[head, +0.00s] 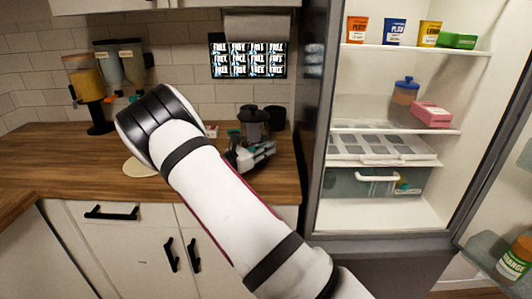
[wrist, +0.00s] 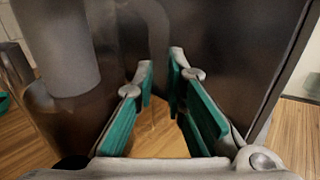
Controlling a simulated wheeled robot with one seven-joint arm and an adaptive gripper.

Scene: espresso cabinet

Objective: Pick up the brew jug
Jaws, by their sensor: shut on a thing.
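The brew jug (head: 252,124) is a dark, see-through vessel with a black top. It stands at the right part of the wooden counter, in front of the tiled wall. My gripper (head: 262,152) is at its near right side. In the wrist view my gripper (wrist: 162,72) has its green-padded fingertips close together on a dark upright part of the jug (wrist: 157,25), which looks like its handle. The exact contact is hard to see. My arm hides part of the counter.
A dark canister (head: 275,118) stands right beside the jug. The open fridge (head: 316,215) is close on the right. Dispensers (head: 95,100) stand at the left, and a pale round board (head: 140,168) lies on the counter (head: 60,150). The left counter is mostly clear.

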